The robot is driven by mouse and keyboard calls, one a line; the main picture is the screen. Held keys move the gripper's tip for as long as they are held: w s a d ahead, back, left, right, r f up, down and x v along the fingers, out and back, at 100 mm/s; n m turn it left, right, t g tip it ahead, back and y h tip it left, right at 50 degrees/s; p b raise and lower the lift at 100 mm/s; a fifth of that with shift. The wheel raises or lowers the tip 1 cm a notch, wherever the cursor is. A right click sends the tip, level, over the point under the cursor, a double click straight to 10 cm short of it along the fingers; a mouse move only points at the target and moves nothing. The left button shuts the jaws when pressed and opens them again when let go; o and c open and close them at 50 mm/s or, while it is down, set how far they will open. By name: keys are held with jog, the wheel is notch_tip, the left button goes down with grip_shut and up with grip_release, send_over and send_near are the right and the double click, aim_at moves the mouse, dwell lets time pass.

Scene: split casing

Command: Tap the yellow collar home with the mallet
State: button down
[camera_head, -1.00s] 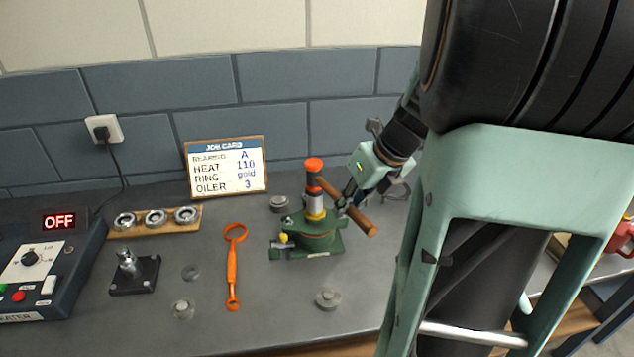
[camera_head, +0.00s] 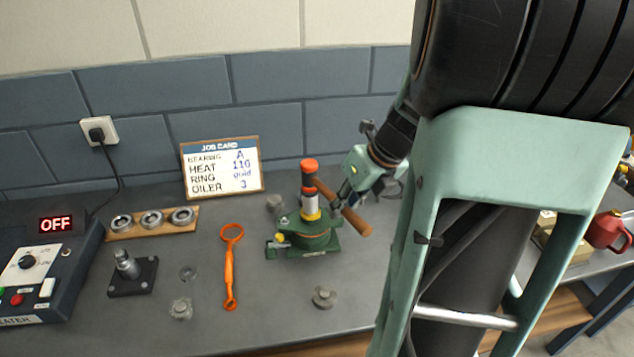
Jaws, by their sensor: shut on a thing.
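The mallet has a wooden handle (camera_head: 355,221) and an upright head with orange ends (camera_head: 309,166). My gripper (camera_head: 344,199) is shut on the handle, to the right of the head. The head is over a pale sleeve on the green casing (camera_head: 300,243). The yellow collar (camera_head: 312,214) is around the post just below the pale sleeve, above the casing's top. I cannot tell whether the mallet's lower face touches the sleeve. The collar's far side and how well it is seated are hidden.
The job card (camera_head: 221,169) stands behind. An orange spanner (camera_head: 230,268) lies left of the casing, and a grey round part (camera_head: 324,297) lies in front. A bearing rack (camera_head: 150,227), a black-based post (camera_head: 132,276) and the heater (camera_head: 40,270) are left.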

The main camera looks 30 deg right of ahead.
jog(key=shift+f, duration=0.25)
notch_tip(320, 180, up, 6)
jog(key=p, duration=0.7)
jog(key=shift+r, duration=0.1)
